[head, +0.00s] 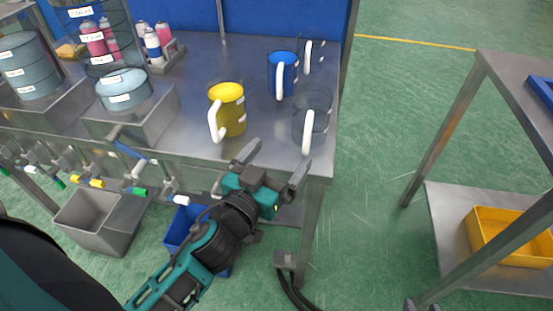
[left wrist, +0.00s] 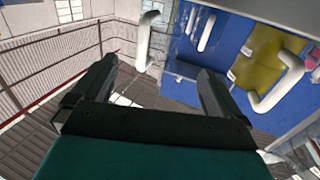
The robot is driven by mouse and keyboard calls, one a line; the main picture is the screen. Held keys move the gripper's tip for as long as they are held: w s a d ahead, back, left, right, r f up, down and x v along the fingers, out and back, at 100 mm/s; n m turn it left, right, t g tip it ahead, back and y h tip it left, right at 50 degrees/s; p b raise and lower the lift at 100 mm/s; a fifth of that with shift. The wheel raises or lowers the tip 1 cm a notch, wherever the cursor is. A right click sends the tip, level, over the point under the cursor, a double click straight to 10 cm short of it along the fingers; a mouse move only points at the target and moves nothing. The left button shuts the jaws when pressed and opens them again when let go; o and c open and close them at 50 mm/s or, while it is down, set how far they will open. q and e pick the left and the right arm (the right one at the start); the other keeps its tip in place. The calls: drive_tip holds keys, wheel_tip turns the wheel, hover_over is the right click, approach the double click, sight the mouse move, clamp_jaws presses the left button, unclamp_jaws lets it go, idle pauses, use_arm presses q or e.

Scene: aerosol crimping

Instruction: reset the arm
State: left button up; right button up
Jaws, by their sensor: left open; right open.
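My left gripper (head: 273,164) is at the front edge of the metal table, below the pitchers. Its jaws are apart and nothing is between them. In the left wrist view its two fingers (left wrist: 152,75) are also spread and empty. A yellow pitcher (head: 231,112) with a white handle stands up and left of the left gripper. A clear pitcher (head: 316,108) stands up and right of it. Neither looks held.
A blue pitcher (head: 283,75) and another clear pitcher (head: 315,55) stand farther back on the table (head: 200,75). Round tanks and pink bottles are at left. Valves line the front edge above a grey bin (head: 95,228). A right-hand rack holds a yellow tray (head: 508,262). Green floor lies between.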

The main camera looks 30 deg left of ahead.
idle(0.4)
use_arm(q)
drive_tip(key=s+d+f+m+g+h+p, duration=0.1)
drive_tip(key=s+f+g+p, duration=0.4)
drive_tip(key=f, duration=0.9)
drive_tip(key=s+m+g, duration=0.1)
drive_tip(key=s+g, duration=0.1)
drive_tip(key=s, duration=0.2)
drive_tip(key=shift+s+p, duration=0.25)
drive_tip(key=shift+p, duration=0.05)
use_arm(e)
drive_tip(key=d+r, duration=0.1)
drive_tip(key=s+d+r, duration=0.1)
drive_tip(key=r, duration=0.1)
drive_tip(key=shift+r+h, duration=0.1)
drive_tip(key=shift+h, duration=0.3)
